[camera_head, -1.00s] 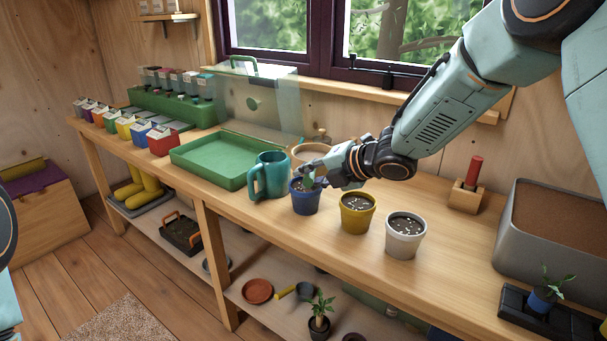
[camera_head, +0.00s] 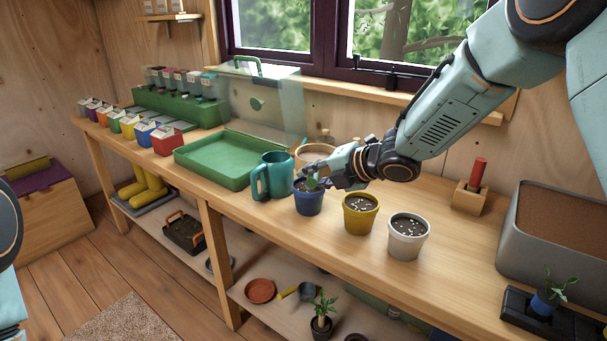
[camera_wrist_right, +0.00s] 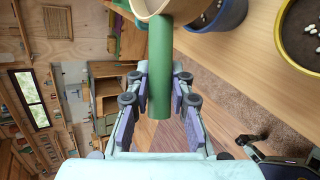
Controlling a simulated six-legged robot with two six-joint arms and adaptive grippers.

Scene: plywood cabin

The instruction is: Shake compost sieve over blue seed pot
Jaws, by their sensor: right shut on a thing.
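The compost sieve is a round, light wooden ring (camera_head: 316,151) with a green handle (camera_wrist_right: 160,70). My right gripper (camera_head: 316,180) is shut on this handle, which lies between its fingers in the right wrist view. The blue seed pot (camera_head: 309,203) stands upright on the bench with dark soil in it, just below my right gripper. It also shows at the top of the wrist view (camera_wrist_right: 232,17). The ring is behind my fingers in the head view, partly hidden. I cannot tell how much of it is over the pot. My left gripper is out of view.
A teal mug (camera_head: 273,177) stands close left of the blue pot. A yellow pot (camera_head: 360,217) and a white pot (camera_head: 407,242) stand to its right. A green tray (camera_head: 215,177) lies further left, and a large grey bin (camera_head: 530,260) is at the right.

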